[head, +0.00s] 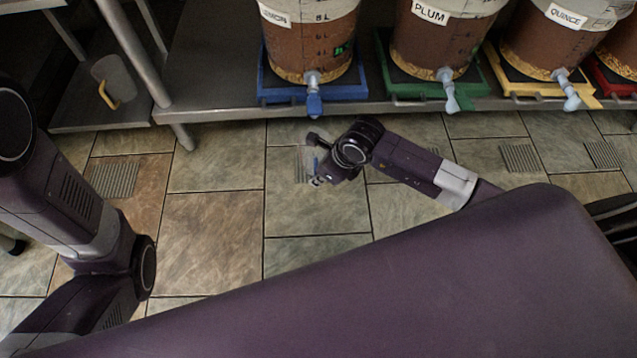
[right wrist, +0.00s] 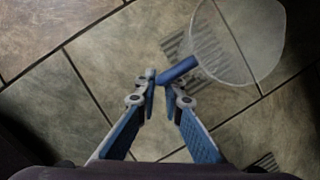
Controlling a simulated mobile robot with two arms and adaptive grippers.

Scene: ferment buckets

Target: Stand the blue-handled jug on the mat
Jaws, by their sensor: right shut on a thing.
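The blue-handled jug is clear and see-through; in the right wrist view its body (right wrist: 245,40) is at the top right, with the blue handle (right wrist: 177,70) toward my fingers. My right gripper (right wrist: 165,93) is shut on the handle. In the head view my right gripper (head: 317,162) is over the tiled floor, in front of the lemon bucket. The jug (head: 305,160) is faint there, and its tilt is hard to tell. I cannot pick out the mat for certain. My left arm shows at the left, but its gripper is out of view.
Buckets labelled lemon (head: 308,40), plum (head: 440,45) and quince (head: 550,45) stand on coloured trays along a metal bench, taps facing out. A yellow-handled jug (head: 115,80) is on a low shelf at left. Grey ribbed patches (head: 112,178) mark the open floor.

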